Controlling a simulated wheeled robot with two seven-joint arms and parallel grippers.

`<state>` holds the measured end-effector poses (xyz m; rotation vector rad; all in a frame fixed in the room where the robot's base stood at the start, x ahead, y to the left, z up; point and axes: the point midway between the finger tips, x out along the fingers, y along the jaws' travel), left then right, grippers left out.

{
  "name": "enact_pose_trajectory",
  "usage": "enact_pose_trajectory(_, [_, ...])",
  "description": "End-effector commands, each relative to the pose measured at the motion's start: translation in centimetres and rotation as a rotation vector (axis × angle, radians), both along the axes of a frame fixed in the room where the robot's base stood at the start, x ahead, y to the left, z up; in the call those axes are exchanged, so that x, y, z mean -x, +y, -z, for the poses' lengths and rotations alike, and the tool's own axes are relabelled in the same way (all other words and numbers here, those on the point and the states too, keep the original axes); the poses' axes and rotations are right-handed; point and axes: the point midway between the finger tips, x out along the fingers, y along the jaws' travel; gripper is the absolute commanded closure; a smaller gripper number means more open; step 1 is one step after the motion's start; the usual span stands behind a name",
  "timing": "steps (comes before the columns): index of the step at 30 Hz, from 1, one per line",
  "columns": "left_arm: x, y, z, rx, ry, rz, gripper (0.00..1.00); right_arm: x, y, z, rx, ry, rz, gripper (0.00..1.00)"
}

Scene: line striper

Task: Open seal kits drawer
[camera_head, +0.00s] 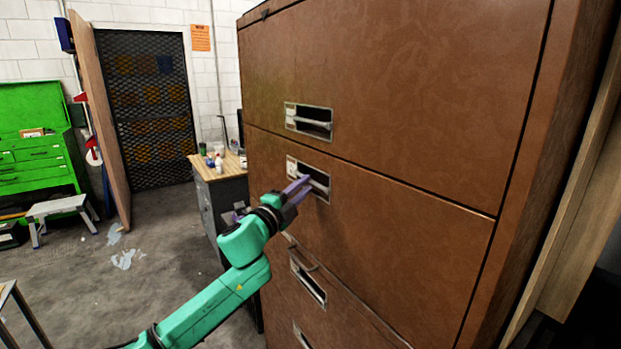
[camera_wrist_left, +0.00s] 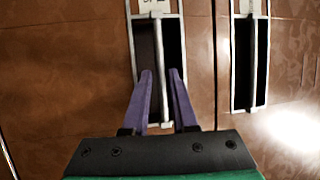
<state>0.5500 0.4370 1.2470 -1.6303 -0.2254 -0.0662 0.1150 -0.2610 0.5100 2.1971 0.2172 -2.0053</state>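A tall brown cabinet fills the right of the head view, with several drawers that have recessed metal handles. My left gripper (camera_head: 298,188) is at the handle (camera_head: 318,184) of the second drawer (camera_head: 390,205) from the top. That drawer's front looks flush with the one above. In the left wrist view, the purple fingers (camera_wrist_left: 160,72) are apart, one on each side of the handle bar (camera_wrist_left: 158,48), with a gap visible on both sides. The label (camera_wrist_left: 153,5) above this handle is cut off, so I cannot read it fully. My right gripper is not in view.
The top drawer handle (camera_head: 308,121) is above, and a lower drawer handle (camera_head: 308,281) is below. A workbench (camera_head: 222,172) with bottles stands beyond the cabinet. A green tool chest (camera_head: 40,150) and a step stool (camera_head: 58,207) are at left. The floor between is mostly clear.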

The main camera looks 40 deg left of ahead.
Motion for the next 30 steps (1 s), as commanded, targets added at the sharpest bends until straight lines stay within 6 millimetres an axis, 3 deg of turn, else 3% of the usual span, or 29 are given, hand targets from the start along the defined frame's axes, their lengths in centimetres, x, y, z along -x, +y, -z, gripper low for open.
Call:
enact_pose_trajectory(6, [-2.8,0.4,-0.8,0.002,-0.001,-0.002,0.74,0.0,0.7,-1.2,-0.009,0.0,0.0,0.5])
enact_pose_trajectory(16, [-3.4,0.3,-0.6,0.0,0.0,0.001,0.74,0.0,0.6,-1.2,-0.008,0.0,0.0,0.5])
enact_pose_trajectory(18, [-3.3,0.3,-0.6,0.0,0.0,0.0,1.0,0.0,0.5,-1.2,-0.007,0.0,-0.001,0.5])
enact_pose_trajectory(30, [-3.3,0.3,-0.6,0.001,0.001,0.0,1.0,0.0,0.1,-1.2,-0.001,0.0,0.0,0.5])
